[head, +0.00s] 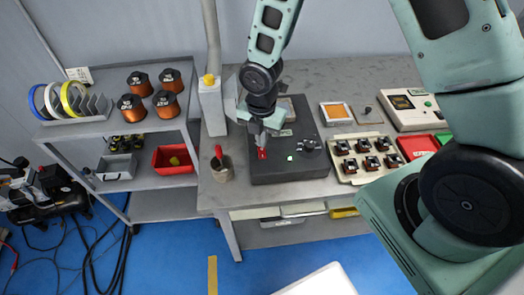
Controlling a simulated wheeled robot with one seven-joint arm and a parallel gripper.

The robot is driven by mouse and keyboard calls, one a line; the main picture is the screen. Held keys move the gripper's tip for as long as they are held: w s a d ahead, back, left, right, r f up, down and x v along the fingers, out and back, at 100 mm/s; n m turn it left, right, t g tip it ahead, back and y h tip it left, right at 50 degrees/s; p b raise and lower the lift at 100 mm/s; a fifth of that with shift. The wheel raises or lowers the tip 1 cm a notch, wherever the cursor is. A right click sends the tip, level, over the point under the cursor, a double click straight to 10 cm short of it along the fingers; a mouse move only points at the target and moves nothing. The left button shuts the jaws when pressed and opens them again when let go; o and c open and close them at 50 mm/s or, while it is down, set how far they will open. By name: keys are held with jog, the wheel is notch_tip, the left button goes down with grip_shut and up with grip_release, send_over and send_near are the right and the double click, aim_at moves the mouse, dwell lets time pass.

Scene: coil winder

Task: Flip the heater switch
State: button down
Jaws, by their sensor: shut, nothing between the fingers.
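A dark box-shaped unit (290,176) stands on the grey workbench, with a small lit green spot (290,158) and a dark knob (309,145) on its top. A small red part (262,154), which looks like a switch, is at the top left of this unit. Its setting is too small to tell. My gripper (261,143) points down at the red part, with its fingers shut and empty. The fingertips are at or just above the red part; I cannot tell whether they touch it. They partly hide that corner of the unit.
Left of the unit stands a cup (222,173) with a red-handled tool. Right of it are a tray of small coils (348,178), an orange-topped square (336,112) and a control box (411,107). A shelf (108,128) with copper spools stands left.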

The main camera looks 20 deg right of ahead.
jog(key=shift+f+b, duration=0.65)
jog(key=shift+f, duration=0.3)
dwell(0.6)
jog(key=shift+r, duration=0.1)
notch_tip(320, 180, up, 7)
jog(key=p, duration=0.6)
jog(key=shift+p, duration=0.35)
jog(key=s+a+r+m+b, duration=0.2)
jog(key=s+a+r+m, duration=0.1)
jog(key=s+r+m, duration=0.5)
jog(key=s+a+r+m+b, duration=0.2)
jog(key=s+a+r+m, duration=0.1)
jog(key=s+r+m, duration=0.5)
jog(key=s+m, duration=0.2)
jog(key=s, duration=0.2)
jog(key=shift+a+m+y+b, duration=0.15)
jog(key=shift+m+y+b, duration=0.15)
